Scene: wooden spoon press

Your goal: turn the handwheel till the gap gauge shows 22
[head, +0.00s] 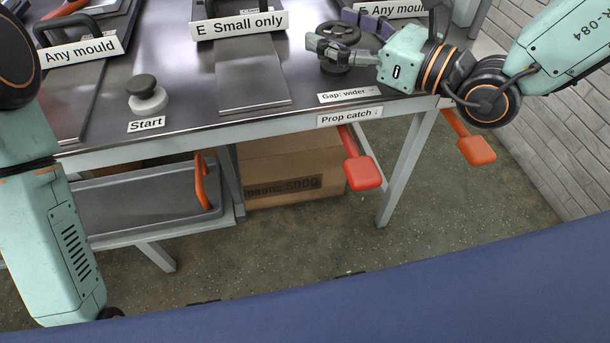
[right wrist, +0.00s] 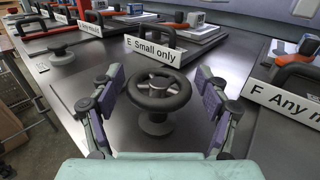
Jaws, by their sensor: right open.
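The handwheel (head: 338,34) is a black ring on a short post near the table's front right. It also shows in the right wrist view (right wrist: 160,91), straight ahead. My right gripper (head: 329,29) is open at the wheel, and in the right wrist view (right wrist: 160,100) its two fingers stand left and right of the rim with a visible space on each side. A label (head: 348,96) reading "Gap: wider" sits on the table edge in front of the wheel. I can make out no gap gauge reading. My left arm shows at the left, but its gripper is outside the view.
A "Start" button (head: 147,95) stands on the table to the left. A plate labelled "Small only" (head: 250,78) lies between it and the wheel. A red lever (head: 361,171) hangs below the "Prop catch" label (head: 349,117), and another red lever (head: 476,150) is farther right.

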